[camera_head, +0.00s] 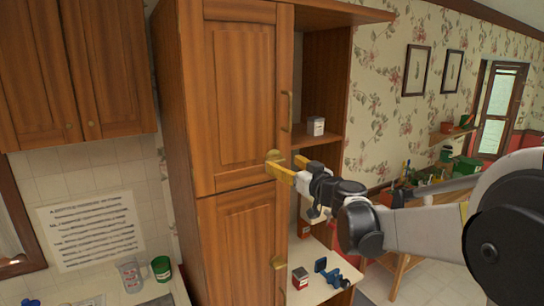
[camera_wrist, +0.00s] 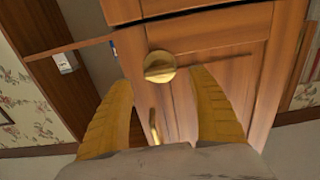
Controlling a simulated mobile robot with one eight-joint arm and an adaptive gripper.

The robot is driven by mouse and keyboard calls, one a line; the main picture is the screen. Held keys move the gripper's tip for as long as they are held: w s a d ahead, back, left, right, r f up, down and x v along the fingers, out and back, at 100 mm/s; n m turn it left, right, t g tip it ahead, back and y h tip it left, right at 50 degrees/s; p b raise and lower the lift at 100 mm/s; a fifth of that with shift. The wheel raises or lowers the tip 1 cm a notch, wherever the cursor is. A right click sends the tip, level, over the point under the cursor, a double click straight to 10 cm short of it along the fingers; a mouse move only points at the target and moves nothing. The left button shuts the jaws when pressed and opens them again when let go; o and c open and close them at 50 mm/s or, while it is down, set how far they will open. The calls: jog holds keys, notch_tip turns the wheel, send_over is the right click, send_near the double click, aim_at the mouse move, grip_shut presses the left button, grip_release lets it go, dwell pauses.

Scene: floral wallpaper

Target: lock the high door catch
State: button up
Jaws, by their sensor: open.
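The high door catch (camera_head: 275,156) is a round brass piece at the right edge of the tall wooden cabinet, by the seam between the upper door (camera_head: 240,90) and lower door (camera_head: 238,245). In the wrist view the catch (camera_wrist: 160,67) shows a raised grip bar lying roughly across the picture. My gripper (camera_head: 284,168) is open, with its yellow fingers pointing at the catch. In the wrist view the fingertips (camera_wrist: 160,80) lie on either side of it; I cannot tell whether they touch it. Both doors look closed.
A brass handle (camera_head: 287,111) is above the catch; it also shows between my fingers in the wrist view (camera_wrist: 155,128). A lower brass catch (camera_head: 279,263) is on the lower door. Open shelves at right hold a small box (camera_head: 316,126) and a blue item (camera_head: 330,275).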

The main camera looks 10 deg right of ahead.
aim_at(279, 160)
jog(key=shift+p+x, duration=0.3)
jog(key=shift+x, duration=1.9)
jog(key=c, duration=1.2)
